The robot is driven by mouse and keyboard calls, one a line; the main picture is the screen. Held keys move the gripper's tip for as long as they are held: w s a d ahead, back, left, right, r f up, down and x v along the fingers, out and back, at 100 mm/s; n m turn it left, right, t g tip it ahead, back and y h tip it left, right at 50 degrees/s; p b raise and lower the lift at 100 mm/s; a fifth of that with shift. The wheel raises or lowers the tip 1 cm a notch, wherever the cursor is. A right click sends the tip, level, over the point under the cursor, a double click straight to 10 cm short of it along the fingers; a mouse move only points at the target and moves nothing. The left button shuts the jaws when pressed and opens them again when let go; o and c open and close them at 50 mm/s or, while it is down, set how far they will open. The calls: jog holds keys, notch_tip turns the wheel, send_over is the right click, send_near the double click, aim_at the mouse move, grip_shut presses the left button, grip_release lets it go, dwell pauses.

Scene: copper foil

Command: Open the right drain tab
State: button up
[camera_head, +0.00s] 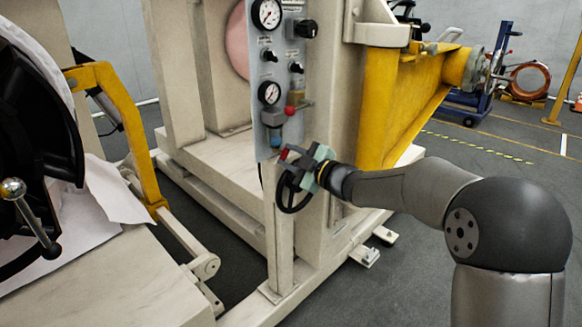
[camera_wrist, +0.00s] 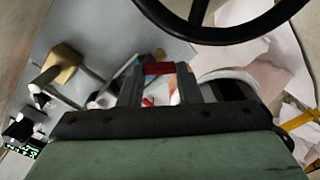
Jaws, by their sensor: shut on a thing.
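A small red tab (camera_head: 284,153) shows at the tip of my gripper (camera_head: 296,163), just below the gauge panel. In the wrist view the red piece (camera_wrist: 158,69) lies between the two grey fingertips of my gripper (camera_wrist: 158,75), which are shut on it. I take it for the drain tab, but its mounting is hidden. Another small red and white part shows lower between the fingers, partly covered. On the panel, a filter unit with a blue-grey body (camera_head: 274,119) hangs above and left of my gripper.
The grey panel (camera_head: 266,90) carries gauges and black knobs. A red ball knob (camera_head: 290,110) sticks out above my gripper. A black ring-shaped handwheel (camera_head: 289,207) is close below it and fills the top of the wrist view (camera_wrist: 222,36). A yellow beam (camera_head: 400,110) stands at right.

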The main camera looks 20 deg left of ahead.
jog(key=n+b, duration=0.4)
jog(key=n, duration=0.1)
jog(key=shift+f, duration=0.3)
jog(key=shift+r+n+b, duration=0.1)
jog(key=shift+n+b, duration=1.05)
jog(key=shift+n, duration=0.15)
jog(key=o, duration=1)
jog(key=shift+r, duration=0.1)
jog(key=shift+p+v, duration=1.8)
jog(key=shift+v, duration=6.95)
jog(key=shift+s+a, duration=0.1)
